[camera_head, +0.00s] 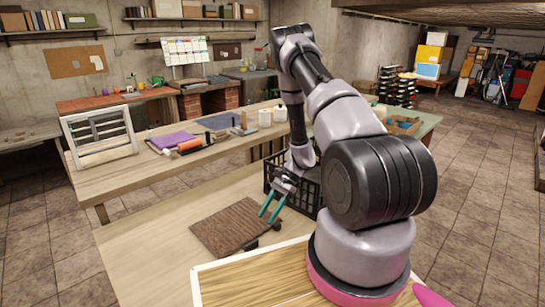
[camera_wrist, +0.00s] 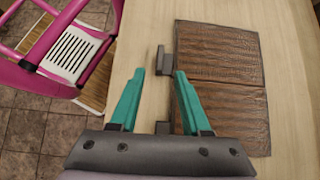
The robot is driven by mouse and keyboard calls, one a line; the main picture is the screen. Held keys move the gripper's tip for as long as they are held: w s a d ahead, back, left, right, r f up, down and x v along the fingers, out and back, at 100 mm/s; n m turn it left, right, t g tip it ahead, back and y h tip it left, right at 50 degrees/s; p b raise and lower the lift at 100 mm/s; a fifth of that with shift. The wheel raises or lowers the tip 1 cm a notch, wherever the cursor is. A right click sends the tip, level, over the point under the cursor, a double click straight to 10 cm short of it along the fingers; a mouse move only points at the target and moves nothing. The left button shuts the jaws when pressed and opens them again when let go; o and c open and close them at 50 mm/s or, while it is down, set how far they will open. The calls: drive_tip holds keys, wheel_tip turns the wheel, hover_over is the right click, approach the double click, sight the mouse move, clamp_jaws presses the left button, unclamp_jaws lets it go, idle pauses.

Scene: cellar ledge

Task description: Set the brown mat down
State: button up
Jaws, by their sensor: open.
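The brown mat (camera_head: 228,228) lies flat on the near light wooden table, a textured rectangle with a seam across its middle. In the wrist view the brown mat (camera_wrist: 222,85) fills the right side. My gripper (camera_head: 272,203) has teal fingers and is above the mat's right edge. In the wrist view my gripper (camera_wrist: 158,75) is open, with nothing held between its fingers. A dark grey handle-like piece (camera_wrist: 162,60) sits at the mat's edge, partly hidden by the fingers; I cannot tell its full shape.
A black crate (camera_head: 308,190) stands on the table just right of my gripper. Bare wood (camera_head: 150,250) lies left of the mat.

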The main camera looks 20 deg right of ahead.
wheel_tip(320, 180, up, 30)
drive_tip(key=w+a+n+t+h, duration=0.1)
drive_tip(key=a+n+t+h, duration=0.15)
drive_tip(key=n, duration=0.25)
drive_tip(key=s+r+n+t+h, duration=0.4)
drive_tip(key=s+r+t, duration=0.4)
drive_tip(key=s+r, duration=0.9)
wheel_tip(320, 180, up, 4)
drive_tip(key=shift+s+d+f, duration=0.2)
drive_tip(key=shift+f, duration=0.05)
